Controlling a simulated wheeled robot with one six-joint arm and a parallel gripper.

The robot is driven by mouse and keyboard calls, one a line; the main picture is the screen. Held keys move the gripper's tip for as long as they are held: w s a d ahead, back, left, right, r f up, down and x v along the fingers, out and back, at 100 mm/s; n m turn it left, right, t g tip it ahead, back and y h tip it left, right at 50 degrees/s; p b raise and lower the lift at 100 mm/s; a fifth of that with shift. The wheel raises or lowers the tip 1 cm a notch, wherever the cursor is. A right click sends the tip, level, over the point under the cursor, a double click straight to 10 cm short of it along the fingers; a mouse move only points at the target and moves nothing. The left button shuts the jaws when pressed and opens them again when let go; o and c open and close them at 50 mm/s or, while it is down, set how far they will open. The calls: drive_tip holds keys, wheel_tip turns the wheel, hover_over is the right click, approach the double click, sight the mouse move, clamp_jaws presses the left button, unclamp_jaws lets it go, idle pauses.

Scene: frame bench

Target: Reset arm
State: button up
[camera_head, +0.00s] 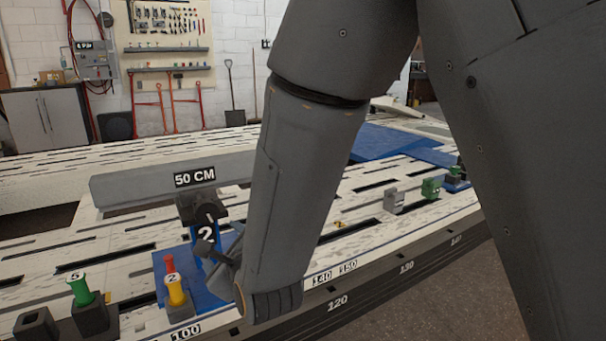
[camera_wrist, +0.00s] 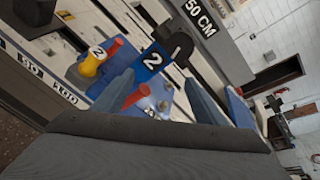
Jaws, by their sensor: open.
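My gripper (camera_wrist: 158,84) is open, with its two fingers spread apart in the wrist view and nothing visibly held between them. In the head view my gripper (camera_head: 222,252) is low over the bench, partly hidden by my own arm. A blue plate marked 2 (camera_head: 205,240) stands just beyond it and also shows in the wrist view (camera_wrist: 153,58). A yellow piece marked 2 (camera_head: 176,290) and a red piece (camera_head: 169,264) stand left of the gripper in the head view. Whether the fingers touch anything cannot be told.
A long grey bar marked 50 CM (camera_head: 130,188) lies behind the gripper. A green piece (camera_head: 80,290) stands in a dark holder at the left. A grey block (camera_head: 393,201) and a green block (camera_head: 431,188) stand further right on the slotted bench (camera_head: 60,255).

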drive_tip(key=s+d+n+g+h, duration=0.3)
drive_tip(key=s+d+n+g, duration=0.45)
drive_tip(key=s+n, duration=0.6)
drive_tip(key=s+d+n+g+h, duration=0.3)
drive_tip(key=s+d+n+g, duration=0.2)
drive_tip(key=s+d+n, duration=0.8)
drive_tip(key=d+r+m+p, duration=0.1)
drive_tip(key=d+r+p, duration=0.4)
drive_tip(key=r+p, duration=0.3)
drive_tip(key=d+r+m+h+p, duration=0.1)
drive_tip(key=d+r+p, duration=0.5)
drive_tip(key=p, duration=0.8)
drive_tip(key=d+r+m+p, duration=0.2)
drive_tip(key=d+r+p, duration=0.4)
drive_tip(key=r+p, duration=0.5)
drive_tip(key=shift+w+r+m+h, duration=0.35)
drive_tip(key=shift+w+r+h, duration=0.05)
drive_tip(key=shift+w+r, duration=0.05)
drive_tip(key=shift+t, duration=0.25)
